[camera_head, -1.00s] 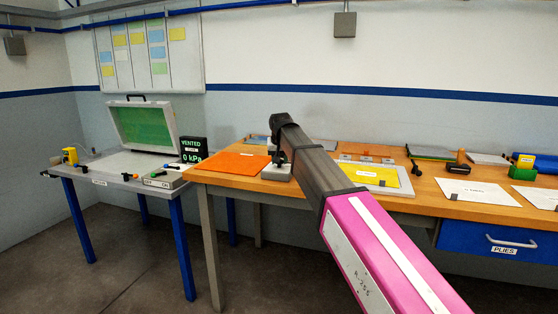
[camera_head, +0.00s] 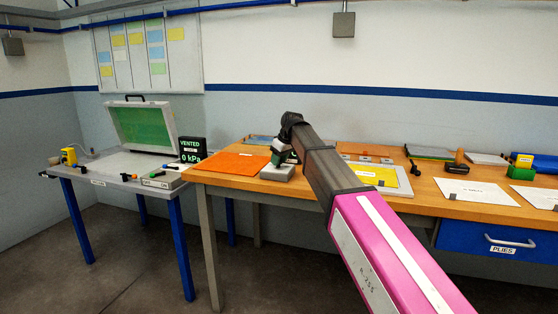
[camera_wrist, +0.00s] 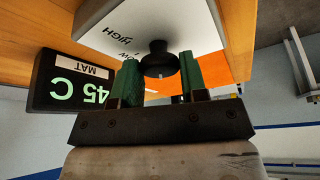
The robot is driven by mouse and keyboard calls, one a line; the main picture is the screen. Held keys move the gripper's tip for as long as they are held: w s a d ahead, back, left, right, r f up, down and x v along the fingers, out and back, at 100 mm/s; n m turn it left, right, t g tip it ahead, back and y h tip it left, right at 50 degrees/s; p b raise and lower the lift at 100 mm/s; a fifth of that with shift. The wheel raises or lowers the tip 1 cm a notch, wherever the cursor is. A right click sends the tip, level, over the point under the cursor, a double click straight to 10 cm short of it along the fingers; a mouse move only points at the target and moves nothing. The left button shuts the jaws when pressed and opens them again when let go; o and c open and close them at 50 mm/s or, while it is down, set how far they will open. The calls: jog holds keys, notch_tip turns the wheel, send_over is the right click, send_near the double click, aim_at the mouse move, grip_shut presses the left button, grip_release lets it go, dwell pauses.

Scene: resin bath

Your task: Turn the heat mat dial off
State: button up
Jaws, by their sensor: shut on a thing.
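The heat mat dial is a black knob (camera_wrist: 157,58) on a pale control box (camera_wrist: 190,25) marked HIGH and LOW in the wrist view. My gripper (camera_wrist: 160,68) has its green fingers on either side of the knob and is shut on it. A dark display (camera_wrist: 72,85) beside the box reads 45 C, MAT. In the head view the box (camera_head: 277,173) sits on the wooden bench, with my gripper (camera_head: 284,157) down over it and the knob hidden. The knob's pointer setting cannot be read clearly.
An orange mat (camera_head: 238,162) lies left of the box, and a yellow sheet (camera_head: 378,176) lies to the right behind my arm. A separate blue-legged table with an open-lidded case (camera_head: 142,125) and a 0 kPa display (camera_head: 192,151) stands at the left.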

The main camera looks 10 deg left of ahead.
jog(key=shift+n, duration=0.3)
jog(key=o, duration=0.9)
jog(key=v, duration=1)
jog(key=shift+d+r, duration=0.25)
jog(key=shift+r, duration=0.1)
